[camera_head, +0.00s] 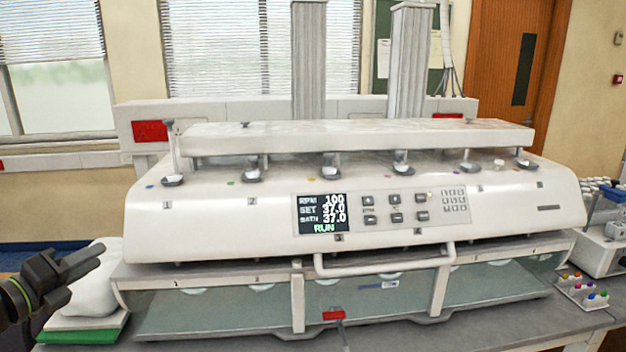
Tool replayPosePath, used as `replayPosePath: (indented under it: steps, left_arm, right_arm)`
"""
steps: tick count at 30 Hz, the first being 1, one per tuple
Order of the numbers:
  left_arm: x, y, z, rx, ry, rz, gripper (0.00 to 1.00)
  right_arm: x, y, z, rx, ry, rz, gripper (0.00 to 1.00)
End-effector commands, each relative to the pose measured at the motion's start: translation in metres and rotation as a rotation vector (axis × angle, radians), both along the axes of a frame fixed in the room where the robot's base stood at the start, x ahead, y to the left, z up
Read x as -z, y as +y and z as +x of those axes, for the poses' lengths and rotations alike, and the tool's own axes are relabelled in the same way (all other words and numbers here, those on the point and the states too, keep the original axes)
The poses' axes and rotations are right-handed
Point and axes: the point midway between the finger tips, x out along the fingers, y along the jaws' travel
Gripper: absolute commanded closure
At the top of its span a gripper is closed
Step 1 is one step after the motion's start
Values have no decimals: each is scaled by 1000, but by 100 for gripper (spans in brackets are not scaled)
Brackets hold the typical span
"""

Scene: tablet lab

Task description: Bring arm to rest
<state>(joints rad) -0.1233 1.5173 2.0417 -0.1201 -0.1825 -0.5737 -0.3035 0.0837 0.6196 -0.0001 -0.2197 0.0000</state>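My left gripper (88,262) is at the lower left edge, dark grey, its fingers pointing right and slightly up. It is in front of a white rounded item and left of the tablet tester. I see nothing held in it, but whether its fingers are parted is unclear from this angle. My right gripper is out of view. The big white tablet tester (240,222) stands on the bench. Its display (322,213) reads RPM 100, SET 37.0, BATH 37.0 and RUN.
The white rounded item (98,290) rests on a green base (85,330) at the left. A front handle (385,268) juts from the tester. A rack with coloured caps (583,290) and a small device (603,250) stand at the right. The grey bench front (480,326) is mostly clear.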

Motion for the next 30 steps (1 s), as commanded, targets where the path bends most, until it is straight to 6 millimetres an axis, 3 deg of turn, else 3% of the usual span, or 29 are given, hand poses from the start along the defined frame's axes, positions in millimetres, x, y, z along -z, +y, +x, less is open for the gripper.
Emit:
replayPosePath:
  steps: [1,8,14,20,24,30]
  left_arm:
    - [23,3,-6,-57,26,-99,70]
    - [113,14,-40,-343,149,-495,70]
    - [189,8,-87,-613,271,-823,70]
    - [256,-16,-148,-905,403,-1127,70]
    - [293,-43,-195,-1118,499,-1322,70]
    - [324,-84,-252,-1380,615,-1530,70]
  right_arm:
    - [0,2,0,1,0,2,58]
    - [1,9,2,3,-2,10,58]
    - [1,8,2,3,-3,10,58]
    - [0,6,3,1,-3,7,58]
    - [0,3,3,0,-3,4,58]
    - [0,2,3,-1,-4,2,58]
